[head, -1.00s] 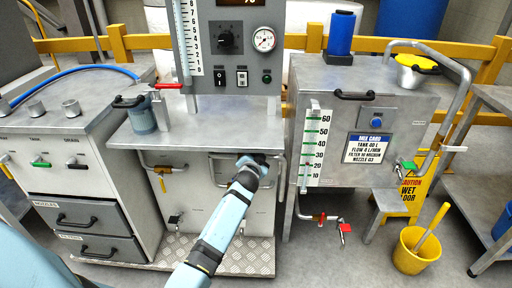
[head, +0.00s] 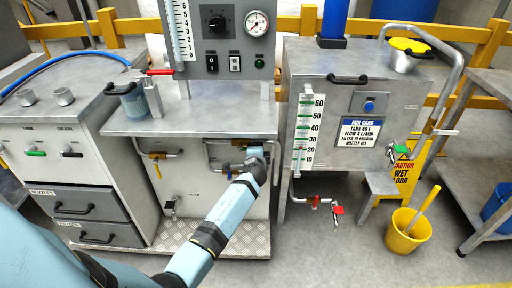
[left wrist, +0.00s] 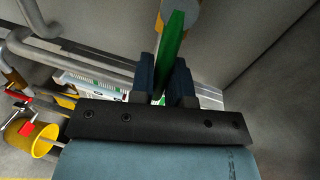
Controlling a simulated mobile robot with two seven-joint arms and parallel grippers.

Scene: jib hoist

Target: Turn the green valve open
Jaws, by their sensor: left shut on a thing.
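My left gripper (head: 252,156) is at the pipework under the front edge of the steel bench (head: 190,119). In the left wrist view the left gripper (left wrist: 166,88) is shut on the flat green valve handle (left wrist: 171,45), which stands between its two dark fingers. In the head view the gripper and wrist hide most of this valve and its handle. The handle's angle to its pipe is hard to tell. My right gripper is not in view.
A yellow-handled valve (head: 156,157) is left on the same bench. The mix tank (head: 350,90) with a level scale stands to the right, with a red-handled valve (head: 338,210) below. A yellow bucket (head: 403,240) stands on the floor.

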